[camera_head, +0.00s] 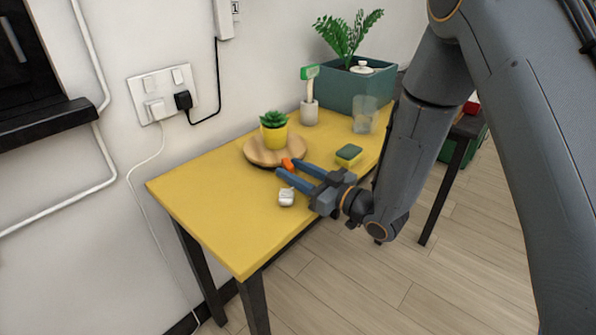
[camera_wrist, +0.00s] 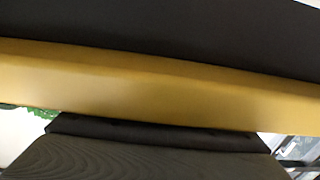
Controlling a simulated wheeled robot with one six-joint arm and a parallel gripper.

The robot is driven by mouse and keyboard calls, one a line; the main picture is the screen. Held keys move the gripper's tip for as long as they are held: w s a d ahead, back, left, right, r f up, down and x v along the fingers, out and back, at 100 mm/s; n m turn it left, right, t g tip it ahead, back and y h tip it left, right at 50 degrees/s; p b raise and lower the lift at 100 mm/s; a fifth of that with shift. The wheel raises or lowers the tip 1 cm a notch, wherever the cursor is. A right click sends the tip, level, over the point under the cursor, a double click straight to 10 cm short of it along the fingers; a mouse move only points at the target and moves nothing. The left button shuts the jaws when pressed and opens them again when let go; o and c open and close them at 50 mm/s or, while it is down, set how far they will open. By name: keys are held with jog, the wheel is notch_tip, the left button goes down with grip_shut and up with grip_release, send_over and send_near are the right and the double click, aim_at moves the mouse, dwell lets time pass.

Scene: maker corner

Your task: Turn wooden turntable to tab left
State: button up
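The wooden turntable (camera_head: 256,156) is a round pale disc lying on the yellow table in the head view. A yellow pot (camera_head: 274,137) with a green succulent stands on it. The turntable's orange tab (camera_head: 287,164) is at its front right rim, facing my gripper. My gripper (camera_head: 288,168) has two blue fingers spread apart, with their tips on either side of the tab. I cannot tell whether a finger touches the tab. The wrist view shows a yellow band and dark surfaces; neither fingers nor turntable can be made out there.
On the yellow table (camera_head: 215,215), a small white object (camera_head: 286,197) lies close to my gripper. A green-and-yellow sponge (camera_head: 349,154) lies to the right. Behind are a clear cup (camera_head: 364,115), a grey holder (camera_head: 309,113) and a teal planter (camera_head: 352,88). The front left tabletop is clear.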

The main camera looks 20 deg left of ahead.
jog(key=shift+w+d, duration=0.1)
jog(key=shift+d, duration=0.15)
jog(key=shift+d+f, duration=0.1)
jog(key=shift+d, duration=0.1)
jog(key=v, duration=0.7)
jog(key=shift+d+b, duration=0.1)
jog(key=shift+b, duration=0.3)
